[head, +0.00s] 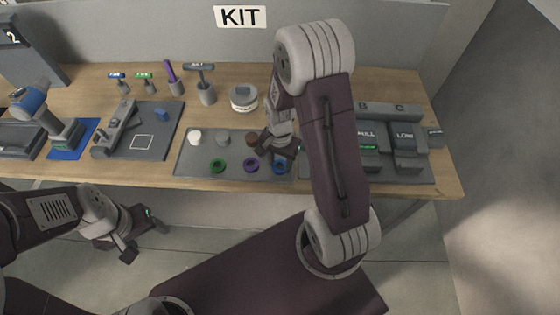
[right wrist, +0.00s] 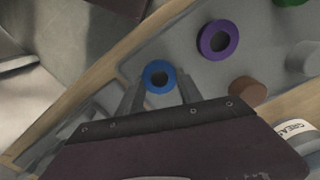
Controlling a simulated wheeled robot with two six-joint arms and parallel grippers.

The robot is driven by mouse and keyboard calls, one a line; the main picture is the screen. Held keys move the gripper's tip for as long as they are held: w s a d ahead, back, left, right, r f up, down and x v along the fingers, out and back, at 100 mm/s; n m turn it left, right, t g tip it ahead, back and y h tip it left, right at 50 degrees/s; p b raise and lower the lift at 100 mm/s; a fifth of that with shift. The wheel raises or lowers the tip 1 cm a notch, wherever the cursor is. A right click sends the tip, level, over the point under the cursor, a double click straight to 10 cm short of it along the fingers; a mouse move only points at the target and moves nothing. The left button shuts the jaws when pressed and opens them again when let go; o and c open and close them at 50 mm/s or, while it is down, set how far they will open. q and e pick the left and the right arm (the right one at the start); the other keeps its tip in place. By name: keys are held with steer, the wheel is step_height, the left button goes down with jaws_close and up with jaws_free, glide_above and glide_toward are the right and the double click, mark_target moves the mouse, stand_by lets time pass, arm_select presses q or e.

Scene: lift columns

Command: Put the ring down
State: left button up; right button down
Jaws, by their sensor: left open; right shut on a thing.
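A blue ring (head: 280,168) is at the right end of the grey mat (head: 188,168), in line with the green ring (head: 218,166) and the purple ring (head: 251,165). My right gripper (head: 281,157) is shut on the blue ring from above. In the right wrist view the blue ring (right wrist: 148,77) sits between the fingertips (right wrist: 159,82). I cannot tell whether it touches the mat or hangs just above it. The purple ring (right wrist: 204,39) lies apart from it. My left gripper (head: 143,236) is open and empty, in front of the table and below its edge.
White, grey and brown round pieces (head: 252,140) stand behind the rings. A grease tub (head: 243,98) is farther back. A dark fixture with labelled blocks (head: 404,138) stands to the right of the mat. A drill (head: 50,115) and a dark plate (head: 157,143) are to the left.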

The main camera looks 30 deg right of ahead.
steer(key=c, duration=1.1)
jaws_free()
steer(key=shift+o, duration=0.2)
steer(key=shift+w+f, duration=0.1)
steer(key=shift+r, duration=0.3)
step_height(320, 180, up, 12)
steer(key=p, duration=0.2)
steer(key=s+a+f+n+t, duration=0.1)
steer(key=s+a+n, duration=0.4)
steer(key=n, duration=0.5)
steer(key=shift+s+f+n, duration=0.3)
steer(key=shift+s+f, duration=0.35)
steer(key=shift+s, duration=0.55)
